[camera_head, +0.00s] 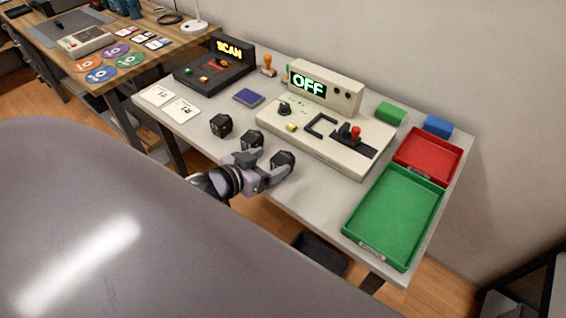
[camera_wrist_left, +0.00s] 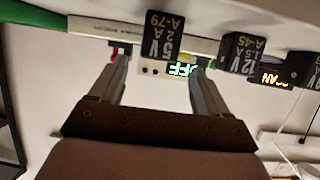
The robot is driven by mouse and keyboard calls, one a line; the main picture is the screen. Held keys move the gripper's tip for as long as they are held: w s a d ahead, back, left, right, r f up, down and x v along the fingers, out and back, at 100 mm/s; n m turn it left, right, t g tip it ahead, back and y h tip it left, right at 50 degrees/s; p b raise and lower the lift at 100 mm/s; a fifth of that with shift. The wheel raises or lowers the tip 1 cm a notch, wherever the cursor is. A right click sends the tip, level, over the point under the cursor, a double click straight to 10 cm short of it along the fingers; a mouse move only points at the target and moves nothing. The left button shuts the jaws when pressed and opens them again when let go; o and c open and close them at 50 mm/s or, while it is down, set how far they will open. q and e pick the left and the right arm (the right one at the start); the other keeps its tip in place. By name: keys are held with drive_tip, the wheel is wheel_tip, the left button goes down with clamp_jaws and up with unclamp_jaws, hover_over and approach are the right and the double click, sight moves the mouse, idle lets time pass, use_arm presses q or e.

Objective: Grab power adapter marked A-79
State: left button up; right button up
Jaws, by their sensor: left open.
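The black power adapter marked A-79 (camera_head: 283,160) is the nearest to the green tray of three dark block-shaped adapters on the grey table. In the left wrist view its label (camera_wrist_left: 165,40) reads 5V, 2A, A-79, upside down. My left gripper (camera_head: 268,174) is open at the adapter's near side. In the left wrist view the two fingers (camera_wrist_left: 160,68) point toward the adapter and stand apart, one on each side of it in the picture. I cannot tell whether they touch it. My right gripper is not in view.
A second adapter (camera_head: 252,139), marked A-45 in the left wrist view (camera_wrist_left: 238,52), stands close by; a third (camera_head: 221,125) is farther left. Behind are a console showing OFF (camera_head: 325,85) and one showing SCAN (camera_head: 215,65). Green (camera_head: 352,228) and red (camera_head: 405,160) trays lie right.

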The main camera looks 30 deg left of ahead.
sight(279, 160)
use_arm(q)
drive_tip(key=shift+x, duration=2.9)
drive_tip(key=shift+d+f, duration=0.15)
drive_tip(key=shift+d, duration=0.05)
drive_tip(key=c, duration=1.2)
